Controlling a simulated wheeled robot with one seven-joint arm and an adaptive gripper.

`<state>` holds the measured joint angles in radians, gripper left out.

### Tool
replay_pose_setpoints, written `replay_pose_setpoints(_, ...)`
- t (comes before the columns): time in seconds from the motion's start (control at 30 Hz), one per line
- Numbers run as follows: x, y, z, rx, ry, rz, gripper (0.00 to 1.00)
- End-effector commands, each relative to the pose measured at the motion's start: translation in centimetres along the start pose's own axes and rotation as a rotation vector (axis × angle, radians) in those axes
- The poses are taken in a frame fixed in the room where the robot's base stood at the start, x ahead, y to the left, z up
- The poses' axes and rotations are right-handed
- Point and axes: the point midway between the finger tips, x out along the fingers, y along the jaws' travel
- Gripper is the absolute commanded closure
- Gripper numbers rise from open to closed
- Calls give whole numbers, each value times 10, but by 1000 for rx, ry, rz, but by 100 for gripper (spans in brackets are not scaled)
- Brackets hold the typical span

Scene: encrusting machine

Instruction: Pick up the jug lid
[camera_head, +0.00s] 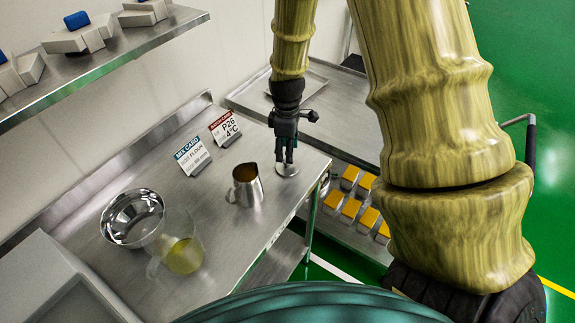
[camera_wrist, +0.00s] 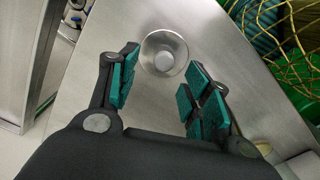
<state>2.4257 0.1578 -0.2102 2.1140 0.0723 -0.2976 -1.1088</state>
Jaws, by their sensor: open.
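The jug lid (camera_head: 287,169) is a small round metal disc lying flat on the steel table near its right edge. In the wrist view the lid (camera_wrist: 164,53) shows with a pale round knob at its centre. My gripper (camera_head: 286,158) points down just above the lid. In the wrist view my gripper (camera_wrist: 158,84) is open, with teal pads on both sides and nothing between them. The lid lies just beyond the fingertips in that view. A metal jug (camera_head: 245,186) stands open to the left of the lid, with brown contents.
A steel bowl (camera_head: 131,217) and a clear jug with yellow liquid (camera_head: 183,256) stand at the table's left. Two sign cards (camera_head: 192,155) (camera_head: 225,128) stand behind the metal jug. Yellow blocks (camera_head: 350,210) lie on a lower shelf at the right. A wall shelf (camera_head: 110,55) hangs upper left.

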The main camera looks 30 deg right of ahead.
Motion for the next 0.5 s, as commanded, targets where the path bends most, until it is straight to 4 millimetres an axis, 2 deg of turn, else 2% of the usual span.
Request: replay_pose_setpoints(0.5,41,-5,3,0,-2,-3,51)
